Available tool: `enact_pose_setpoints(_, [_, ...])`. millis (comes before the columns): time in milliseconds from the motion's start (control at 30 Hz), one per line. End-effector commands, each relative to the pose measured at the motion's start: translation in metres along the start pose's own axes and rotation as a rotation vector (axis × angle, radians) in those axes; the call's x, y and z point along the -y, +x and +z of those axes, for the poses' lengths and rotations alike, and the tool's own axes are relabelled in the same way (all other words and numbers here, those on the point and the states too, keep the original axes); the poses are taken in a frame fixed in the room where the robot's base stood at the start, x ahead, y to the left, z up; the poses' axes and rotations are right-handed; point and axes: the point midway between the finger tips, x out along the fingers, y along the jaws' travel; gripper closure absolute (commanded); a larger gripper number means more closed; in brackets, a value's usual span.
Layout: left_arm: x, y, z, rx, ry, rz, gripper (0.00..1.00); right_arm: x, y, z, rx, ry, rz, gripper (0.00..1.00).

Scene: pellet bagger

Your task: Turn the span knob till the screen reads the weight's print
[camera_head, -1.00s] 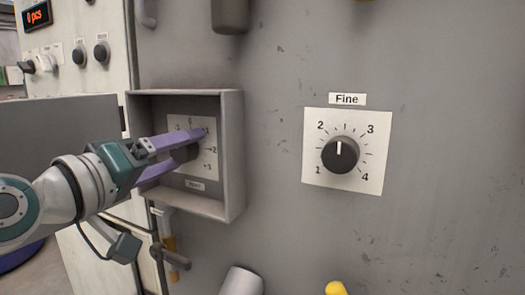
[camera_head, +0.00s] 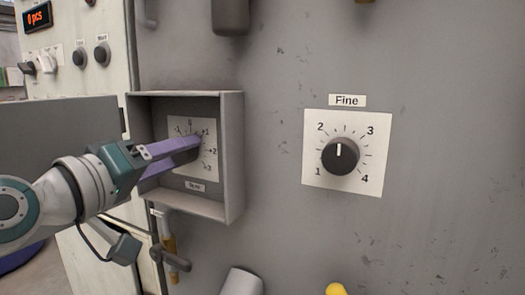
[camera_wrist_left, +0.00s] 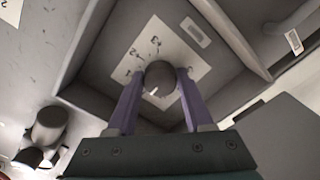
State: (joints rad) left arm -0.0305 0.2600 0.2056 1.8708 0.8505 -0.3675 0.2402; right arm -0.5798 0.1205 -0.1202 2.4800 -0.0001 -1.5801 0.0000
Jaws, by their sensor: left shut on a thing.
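The span knob (camera_wrist_left: 160,76) is dark and round with a white pointer mark in the left wrist view. My left gripper (camera_head: 192,146) is shut on it, one purple finger on each side. In the head view the fingers hide the knob. Its white dial plate (camera_head: 210,165) has printed numbers and a small label below, inside a shallow open grey box (camera_head: 234,160). An orange-lit screen (camera_head: 37,17) at top left reads "0 pcs". I see no weight and no weight reading. My right gripper is not in view.
A black Fine knob (camera_head: 340,155) on a white plate numbered 1 to 4 is to the right, pointer up. A valve handle (camera_head: 172,258) hangs below the box. A grey cylinder (camera_head: 242,282) and a yellow thing (camera_head: 336,288) show at the bottom edge.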

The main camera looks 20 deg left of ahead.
Motion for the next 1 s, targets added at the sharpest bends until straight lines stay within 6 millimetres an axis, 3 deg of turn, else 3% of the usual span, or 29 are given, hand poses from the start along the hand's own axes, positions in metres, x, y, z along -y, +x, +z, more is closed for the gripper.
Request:
enact_pose_setpoints(467, [0.000,0.000,-0.001,0.002,0.135,-0.001,1.00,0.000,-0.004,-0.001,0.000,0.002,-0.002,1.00])
enact_pose_setpoints(1000, [-0.001,0.000,-0.002,0.002,0.625,-0.001,1.00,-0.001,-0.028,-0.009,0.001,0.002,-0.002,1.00])
